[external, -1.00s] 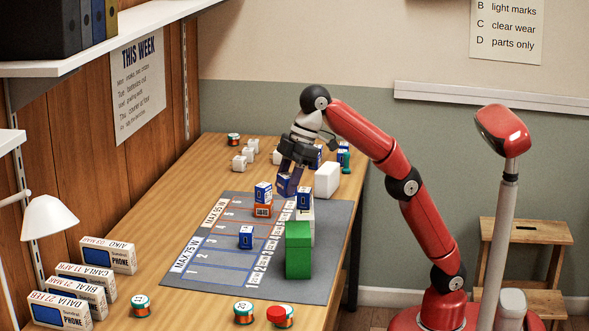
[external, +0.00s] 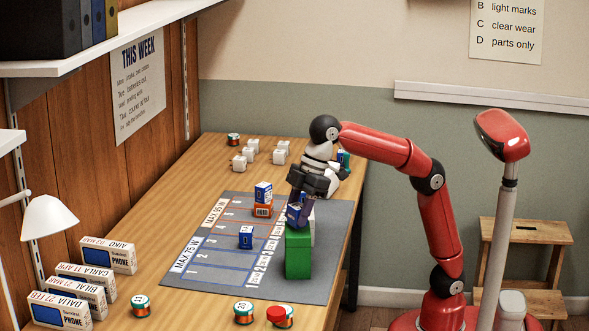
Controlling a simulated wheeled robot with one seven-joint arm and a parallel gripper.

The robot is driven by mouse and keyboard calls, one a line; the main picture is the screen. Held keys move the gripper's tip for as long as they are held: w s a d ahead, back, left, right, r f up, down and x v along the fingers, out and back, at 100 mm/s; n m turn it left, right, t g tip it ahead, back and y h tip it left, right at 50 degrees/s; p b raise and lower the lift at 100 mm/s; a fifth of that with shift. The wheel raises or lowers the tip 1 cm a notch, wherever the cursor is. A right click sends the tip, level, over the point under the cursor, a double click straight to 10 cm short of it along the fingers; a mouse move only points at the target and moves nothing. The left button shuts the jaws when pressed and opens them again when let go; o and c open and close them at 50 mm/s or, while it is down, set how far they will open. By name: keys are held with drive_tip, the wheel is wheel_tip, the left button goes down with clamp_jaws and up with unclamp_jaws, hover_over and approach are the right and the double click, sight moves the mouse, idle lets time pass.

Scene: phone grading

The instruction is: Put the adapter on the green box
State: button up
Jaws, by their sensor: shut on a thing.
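My gripper (external: 298,208) is shut on a small dark-blue block (external: 295,214), partly hidden by the fingers. I cannot tell from its visible sides whether this is the adapter. The block is right over the green box (external: 298,258), at its top. I cannot tell whether the two touch. The green box stands upright at the right part of the grey mat (external: 205,279). Behind it a white box (external: 313,228) shows only partly, hidden by the green box and my gripper.
Several white cubes (external: 249,155) are at the back. Phone boxes (external: 107,255) line the left. Spools (external: 243,313) lie in front.

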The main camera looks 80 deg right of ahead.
drive_tip(key=shift+f, duration=0.4)
drive_tip(key=shift+f, duration=0.1)
drive_tip(key=o, duration=1)
drive_tip(key=shift+c, duration=0.2)
drive_tip(key=p+v, duration=0.2)
drive_tip(key=v, duration=1)
